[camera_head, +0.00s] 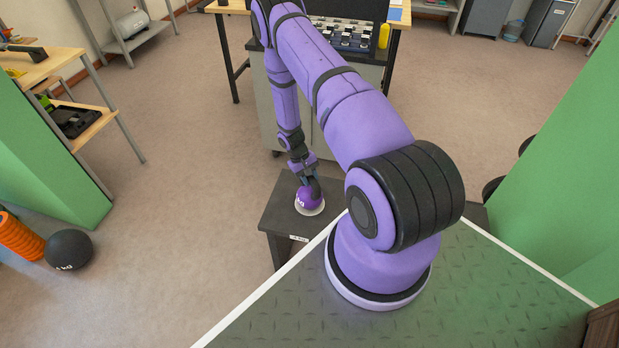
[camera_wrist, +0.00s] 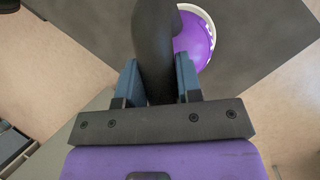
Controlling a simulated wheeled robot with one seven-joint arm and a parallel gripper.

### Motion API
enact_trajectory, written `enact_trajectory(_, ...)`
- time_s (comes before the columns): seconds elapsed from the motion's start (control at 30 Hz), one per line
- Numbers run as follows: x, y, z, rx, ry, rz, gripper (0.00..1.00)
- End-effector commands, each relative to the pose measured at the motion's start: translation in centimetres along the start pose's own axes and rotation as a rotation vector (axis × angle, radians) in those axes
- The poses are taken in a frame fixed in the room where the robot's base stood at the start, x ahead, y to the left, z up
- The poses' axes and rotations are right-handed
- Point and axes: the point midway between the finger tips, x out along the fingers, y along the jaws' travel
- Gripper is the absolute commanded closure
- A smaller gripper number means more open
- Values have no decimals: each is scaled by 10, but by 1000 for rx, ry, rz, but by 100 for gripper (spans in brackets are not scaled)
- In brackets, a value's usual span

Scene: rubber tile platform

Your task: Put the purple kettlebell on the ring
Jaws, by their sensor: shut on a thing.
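The purple kettlebell (camera_head: 309,197) is at the near side of a dark low table. Its purple ball also shows in the wrist view (camera_wrist: 197,40), with its black handle (camera_wrist: 155,45) between my fingers. My gripper (camera_head: 307,176) is shut on that handle from above; its blue fingertips press the handle on both sides in the wrist view (camera_wrist: 157,80). The white ring (camera_head: 312,211) shows as a pale rim under and around the ball, and it curves past the ball's far side in the wrist view. I cannot tell whether the ball touches the ring.
The dark table (camera_head: 283,212) has bare surface left of the kettlebell and a small label on its front edge. A black ball (camera_head: 68,249) and an orange roller (camera_head: 20,237) lie on the floor at left. A grey cabinet (camera_head: 268,108) stands behind the table.

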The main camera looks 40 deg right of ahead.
Motion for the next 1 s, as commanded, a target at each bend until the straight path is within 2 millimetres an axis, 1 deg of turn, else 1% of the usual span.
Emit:
enact_trajectory(0.37, 2, 0, -2, 1, 1, 2, 100)
enact_trajectory(0.4, 2, 0, -2, 1, 2, 2, 58)
enact_trajectory(0.5, 2, 0, -2, 1, 1, 1, 38)
enact_trajectory(0.77, 5, -2, -1, -1, -1, -1, 38)
enact_trajectory(0.87, 0, 0, 0, 0, 1, -1, 38)
enact_trajectory(1.0, -12, 2, 4, -1, 1, 0, 38)
